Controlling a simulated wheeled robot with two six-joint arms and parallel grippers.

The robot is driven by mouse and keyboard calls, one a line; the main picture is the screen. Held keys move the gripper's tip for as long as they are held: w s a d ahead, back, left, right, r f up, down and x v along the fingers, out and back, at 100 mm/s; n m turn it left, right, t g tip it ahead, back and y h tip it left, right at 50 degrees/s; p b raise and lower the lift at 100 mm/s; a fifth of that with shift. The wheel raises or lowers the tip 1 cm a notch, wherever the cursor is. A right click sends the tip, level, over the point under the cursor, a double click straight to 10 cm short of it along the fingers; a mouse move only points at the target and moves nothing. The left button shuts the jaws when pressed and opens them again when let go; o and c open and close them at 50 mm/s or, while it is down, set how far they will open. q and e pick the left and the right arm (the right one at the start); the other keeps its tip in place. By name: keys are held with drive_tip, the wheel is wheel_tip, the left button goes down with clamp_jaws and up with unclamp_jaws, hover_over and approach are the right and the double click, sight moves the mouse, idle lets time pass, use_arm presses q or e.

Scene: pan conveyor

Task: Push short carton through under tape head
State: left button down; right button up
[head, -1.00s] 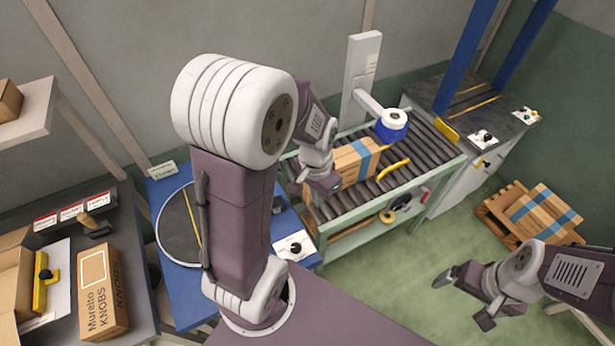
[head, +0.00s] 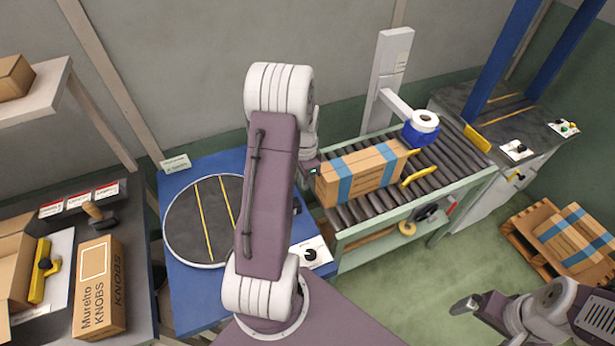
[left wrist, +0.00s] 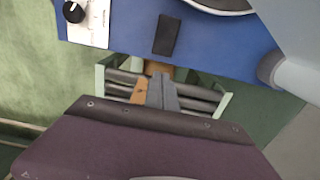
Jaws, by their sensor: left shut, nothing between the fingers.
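The short carton (head: 368,188), brown with two blue bands, lies on the roller conveyor (head: 447,160). Its right end is just left of the tape head (head: 421,130), a blue and white roll on a grey post. My left gripper is mostly hidden behind my own arm in the head view, by the carton's left end. In the left wrist view its fingers (left wrist: 162,92) are together and empty, pointing over the rollers. A brown patch shows beside them; contact with the carton cannot be told.
A yellow bar (head: 420,175) stands at the conveyor's front side by the carton. A blue table with a round turntable (head: 195,225) is left of the conveyor. A dark bench (head: 515,115) is beyond its right end. A pallet (head: 530,222) with a banded carton stands on the floor.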

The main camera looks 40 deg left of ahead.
use_arm(q)
wheel_tip(320, 180, down, 6)
drive_tip(key=shift+w+r, duration=0.1)
drive_tip(key=shift+r, duration=0.05)
drive_tip(key=shift+w+d+r+p, duration=0.15)
drive_tip(key=shift+w+d, duration=0.15)
drive_tip(key=shift+w, duration=0.25)
drive_tip(key=shift+w+d+f+p, duration=0.1)
drive_tip(key=shift+w+d, duration=0.15)
drive_tip(key=shift+w, duration=0.35)
drive_tip(key=shift+w+d+r+p, duration=0.15)
drive_tip(key=shift+w+d, duration=0.15)
drive_tip(key=shift+w, duration=0.25)
